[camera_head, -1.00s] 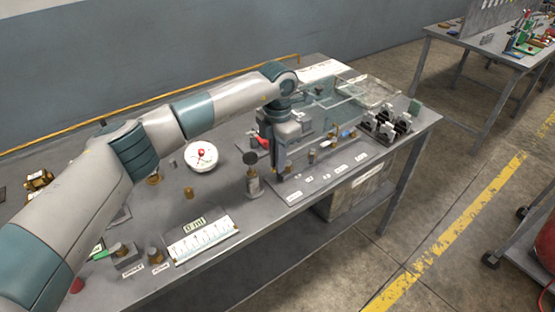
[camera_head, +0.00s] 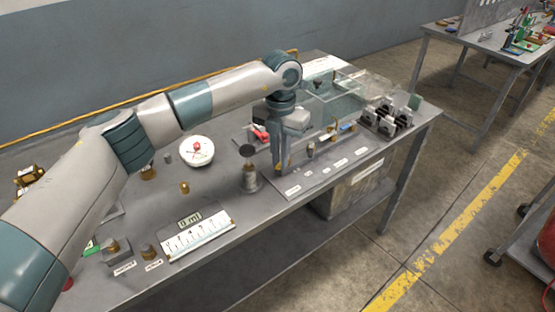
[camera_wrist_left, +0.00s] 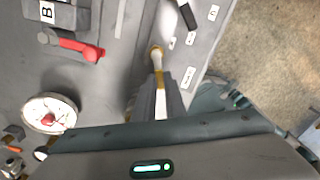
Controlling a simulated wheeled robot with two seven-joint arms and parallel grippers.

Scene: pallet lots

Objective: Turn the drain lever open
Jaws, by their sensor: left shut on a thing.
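My left gripper (camera_head: 281,166) points down at the front edge of the bench, beside a strip of small labels. In the left wrist view its narrow fingers (camera_wrist_left: 160,85) are shut on a slim pale rod with a brass end (camera_wrist_left: 157,58); I cannot tell whether this rod is the drain lever. A red-handled lever (camera_head: 260,133) lies behind and left of the gripper. In the left wrist view the red lever (camera_wrist_left: 80,47) sits beside a grey block marked B (camera_wrist_left: 55,14), apart from the fingers. My right gripper is not in view.
A clear tank (camera_head: 335,100) stands behind and right of the gripper, with a small blue piece (camera_head: 347,127) in front. A white round dial (camera_head: 197,150) and a scale plate (camera_head: 198,235) are farther left. Dark clamps (camera_head: 388,118) stand right.

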